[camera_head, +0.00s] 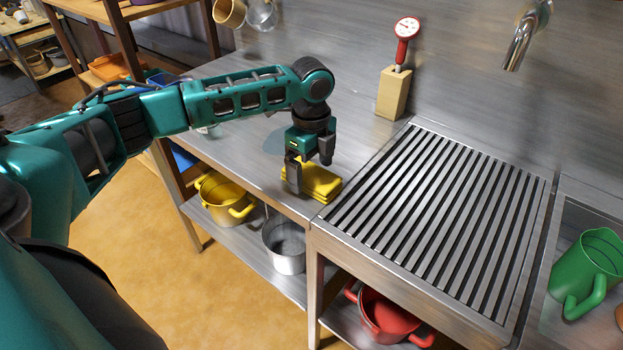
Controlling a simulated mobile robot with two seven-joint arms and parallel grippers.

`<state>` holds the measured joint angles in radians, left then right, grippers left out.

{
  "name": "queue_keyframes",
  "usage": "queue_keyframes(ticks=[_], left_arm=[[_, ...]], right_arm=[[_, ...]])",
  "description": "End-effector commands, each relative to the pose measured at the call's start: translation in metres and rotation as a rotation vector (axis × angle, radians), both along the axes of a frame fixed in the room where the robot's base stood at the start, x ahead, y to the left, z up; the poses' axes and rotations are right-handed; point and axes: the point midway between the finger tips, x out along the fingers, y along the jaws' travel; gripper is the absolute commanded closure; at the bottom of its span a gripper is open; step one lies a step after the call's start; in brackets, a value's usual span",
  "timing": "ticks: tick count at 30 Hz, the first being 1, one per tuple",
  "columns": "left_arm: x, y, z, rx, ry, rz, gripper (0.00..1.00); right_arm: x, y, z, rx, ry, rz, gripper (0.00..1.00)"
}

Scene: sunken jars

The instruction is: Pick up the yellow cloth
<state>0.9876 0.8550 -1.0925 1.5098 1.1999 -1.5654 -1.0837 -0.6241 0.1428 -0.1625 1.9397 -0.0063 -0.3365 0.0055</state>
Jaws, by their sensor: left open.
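The yellow cloth (321,183) lies folded on the steel counter, close to the counter's front edge and just left of the slatted drain rack. My left gripper (309,174) points down at the cloth with its jaws open. One finger is in front of the cloth's left end and hides part of it; the other is above its back side. I cannot tell whether the fingers touch the cloth. My right gripper is not in view.
The slatted rack (440,218) fills the counter to the right. A wooden block with a red dial thermometer (405,38) stands behind. Pots, including a yellow one (222,199), sit on the shelf underneath.

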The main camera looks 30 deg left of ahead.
Motion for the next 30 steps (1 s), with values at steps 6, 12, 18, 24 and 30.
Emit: queue_keyframes(ticks=[6,12,18,24,30], left_arm=[[0.0003,-0.0003,-0.0026,-0.001,-0.002,-0.001,0.04],[0.0002,-0.0004,-0.0024,-0.001,-0.001,-0.001,0.19],[0.0002,-0.0004,-0.0023,-0.001,-0.001,-0.001,0.38],[0.0002,-0.0004,-0.0022,-0.001,-0.001,-0.001,0.57],[0.0003,-0.0004,-0.002,-0.001,-0.002,-0.001,0.66]], right_arm=[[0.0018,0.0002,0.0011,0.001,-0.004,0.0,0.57],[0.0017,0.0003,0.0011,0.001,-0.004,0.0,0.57],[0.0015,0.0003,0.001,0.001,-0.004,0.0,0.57],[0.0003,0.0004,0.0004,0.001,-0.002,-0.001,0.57],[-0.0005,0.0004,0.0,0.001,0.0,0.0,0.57]])
